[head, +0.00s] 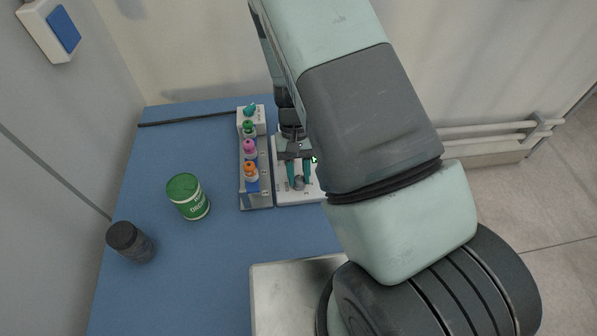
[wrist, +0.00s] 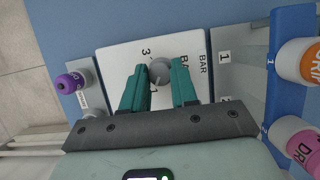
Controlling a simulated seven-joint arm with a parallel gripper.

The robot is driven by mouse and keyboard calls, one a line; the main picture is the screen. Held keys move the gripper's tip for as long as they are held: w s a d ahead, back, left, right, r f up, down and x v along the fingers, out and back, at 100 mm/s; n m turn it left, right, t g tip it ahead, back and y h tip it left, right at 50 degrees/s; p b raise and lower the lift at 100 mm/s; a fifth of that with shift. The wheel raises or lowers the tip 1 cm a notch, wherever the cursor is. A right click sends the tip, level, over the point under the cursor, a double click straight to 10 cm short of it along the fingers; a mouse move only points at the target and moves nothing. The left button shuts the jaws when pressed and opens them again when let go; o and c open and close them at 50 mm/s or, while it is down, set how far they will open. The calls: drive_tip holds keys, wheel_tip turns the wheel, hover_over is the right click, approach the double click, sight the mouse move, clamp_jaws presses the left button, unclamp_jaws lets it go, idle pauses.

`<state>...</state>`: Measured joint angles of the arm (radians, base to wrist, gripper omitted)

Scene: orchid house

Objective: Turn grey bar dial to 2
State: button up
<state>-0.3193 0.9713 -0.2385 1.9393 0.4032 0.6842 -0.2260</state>
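The grey bar dial (wrist: 161,72) is a round knob on a white panel (wrist: 118,58) printed with "BAR" and numbers, of which 3 and 1 are readable. In the head view the dial (head: 299,183) shows small at the fingertips, on the white panel (head: 289,198). My gripper (wrist: 160,70) has its two teal fingers apart, one on each side of the dial. A narrow gap seems to show beside it, and firm contact cannot be made out. My gripper (head: 299,178) points down at the panel in the head view. The dial's pointer setting is unclear.
A metal rack (head: 257,201) with several coloured-cap bottles stands just left of the panel. A purple-capped bottle (wrist: 72,83) is on the panel's other side. A green can (head: 188,197) and dark jar (head: 131,242) stand farther left on the blue table (head: 222,250).

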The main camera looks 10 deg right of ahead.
clamp_jaws()
drive_tip(key=shift+m, duration=0.3)
drive_tip(key=m+y, duration=0.1)
drive_tip(key=m, duration=0.1)
drive_tip(key=m+y, duration=0.1)
drive_tip(key=m, duration=0.2)
drive_tip(key=shift+d+t, duration=0.2)
drive_tip(key=shift+t, duration=0.1)
drive_tip(key=m+y, duration=0.1)
drive_tip(key=m, duration=0.2)
drive_tip(key=m+t, duration=0.1)
drive_tip(key=m, duration=0.2)
drive_tip(key=shift+s+d+y, duration=0.1)
drive_tip(key=shift+y, duration=0.3)
drive_tip(key=shift+t, duration=0.3)
drive_tip(key=o, duration=0.6)
unclamp_jaws()
